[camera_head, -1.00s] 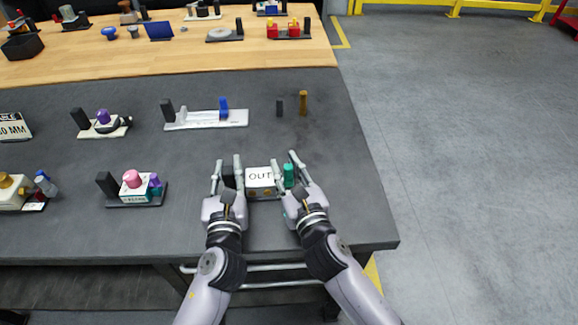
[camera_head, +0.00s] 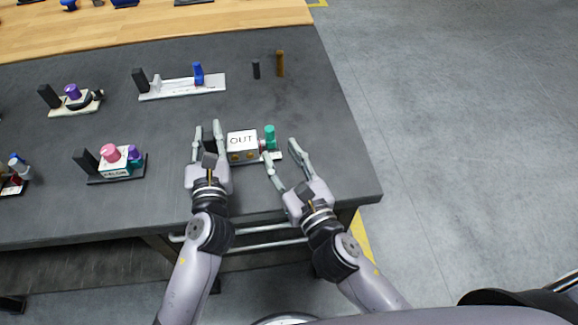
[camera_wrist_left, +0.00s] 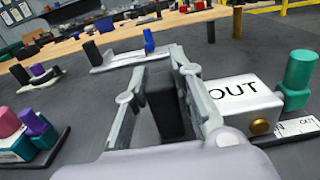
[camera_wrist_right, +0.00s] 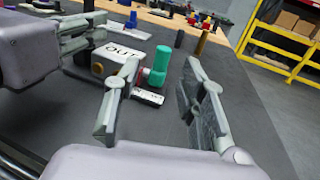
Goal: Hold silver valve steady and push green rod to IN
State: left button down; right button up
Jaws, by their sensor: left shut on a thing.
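The silver valve is a white-topped block (camera_head: 242,141) marked OUT, with brass round fittings on its front, near the front right of the dark table. A black upright post (camera_wrist_left: 165,103) stands at its left end. My left gripper (camera_head: 208,130) is shut on this post, one finger on each side. The green rod (camera_head: 270,137) stands upright at the valve's right end; it also shows in the right wrist view (camera_wrist_right: 159,66). My right gripper (camera_head: 280,149) is open and empty, its fingers in front of and to the right of the rod, apart from it.
A pink-knobbed valve (camera_head: 113,160) stands to the left. A white slide with a blue lever (camera_head: 182,87) lies behind. A small black peg (camera_head: 256,69) and a brown peg (camera_head: 280,63) stand farther back. The table's right edge is near my right gripper.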

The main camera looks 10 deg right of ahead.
pick_arm(q)
jog(key=shift+f, duration=0.15)
pick_arm(e)
jog(key=shift+v, duration=1.7)
pick_arm(q)
jog(key=c, duration=1.3)
grip_release()
pick_arm(e)
jog(key=shift+w, duration=0.1)
